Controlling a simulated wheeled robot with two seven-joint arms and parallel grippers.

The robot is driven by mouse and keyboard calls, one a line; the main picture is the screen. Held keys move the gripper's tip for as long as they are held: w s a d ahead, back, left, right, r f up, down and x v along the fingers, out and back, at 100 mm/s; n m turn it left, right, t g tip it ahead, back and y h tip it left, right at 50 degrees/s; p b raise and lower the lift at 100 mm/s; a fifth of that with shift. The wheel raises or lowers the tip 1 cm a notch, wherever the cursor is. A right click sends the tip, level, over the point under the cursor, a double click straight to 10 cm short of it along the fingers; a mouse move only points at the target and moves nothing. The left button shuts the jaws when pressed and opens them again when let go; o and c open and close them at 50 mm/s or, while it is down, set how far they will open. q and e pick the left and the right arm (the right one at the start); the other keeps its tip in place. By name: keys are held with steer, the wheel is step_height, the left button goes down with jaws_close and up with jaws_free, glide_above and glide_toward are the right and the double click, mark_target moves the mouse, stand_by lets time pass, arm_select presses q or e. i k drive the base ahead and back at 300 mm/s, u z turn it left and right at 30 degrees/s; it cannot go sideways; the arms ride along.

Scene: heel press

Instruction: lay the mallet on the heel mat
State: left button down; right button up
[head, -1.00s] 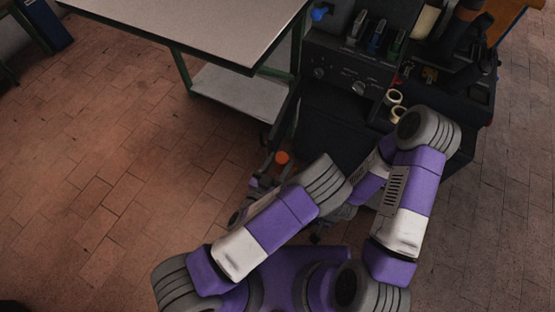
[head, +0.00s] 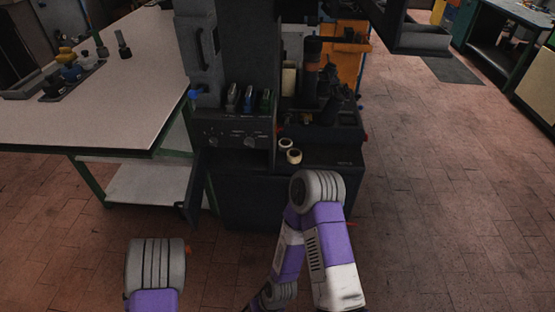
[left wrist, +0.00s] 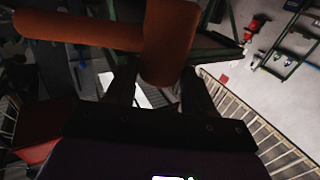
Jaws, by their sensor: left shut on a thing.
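An orange mallet (left wrist: 170,40) shows in the left wrist view, with a thick part standing between the fingers and a thinner part running to the left. My left gripper (left wrist: 160,84) is shut on the mallet; the exact contact is dark and partly hidden. My right gripper is not visible. I cannot pick out the heel mat with certainty in either view.
A dark press machine (head: 235,130) stands in the middle, with two pale rings (head: 290,151) on its low ledge. A pale-topped table (head: 90,105) with green legs stands at left; a tray of tools (head: 70,78) lies on it. Tiled floor (head: 440,190) is clear at right.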

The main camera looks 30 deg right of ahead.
mark_target(346, 156)
steer(key=z, duration=0.5)
steer(key=k, duration=0.65)
steer(key=z, duration=1.2)
steer(key=i, duration=0.5)
steer(key=z, duration=0.8)
steer(key=i, duration=1.15)
steer(key=u, duration=0.85)
steer(key=i, duration=0.65)
steer(key=u, duration=0.6)
